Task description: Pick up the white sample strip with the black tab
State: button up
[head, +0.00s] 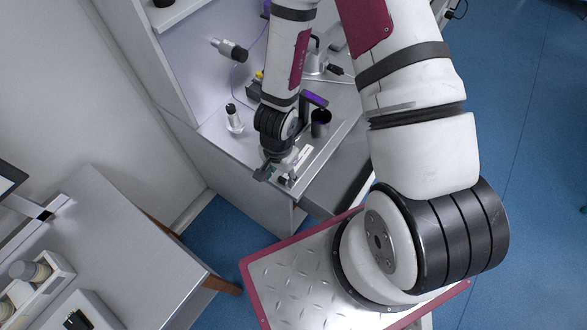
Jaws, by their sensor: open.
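My gripper (266,173) is at the end of my arm, low over the front part of the grey bench. It is small in this view, and its fingers are partly hidden by my wrist. A small white piece (302,157) with a dark end (286,181) lies at the bench's front edge, just right of the gripper. It may be the white sample strip with the black tab, but it is too small to tell. I cannot tell whether the gripper touches it.
A small white-and-black bottle (234,119) stands left of my arm on the bench (215,133). A dark cup (320,123) and a device with a purple screen (315,98) stand right of it. A separate table (135,245) with a white rack (37,290) is at lower left.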

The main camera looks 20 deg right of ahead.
jog(key=shift+f, duration=1.4)
jog(key=c, duration=1)
jog(key=shift+r+p, duration=0.15)
jog(key=shift+p, duration=0.15)
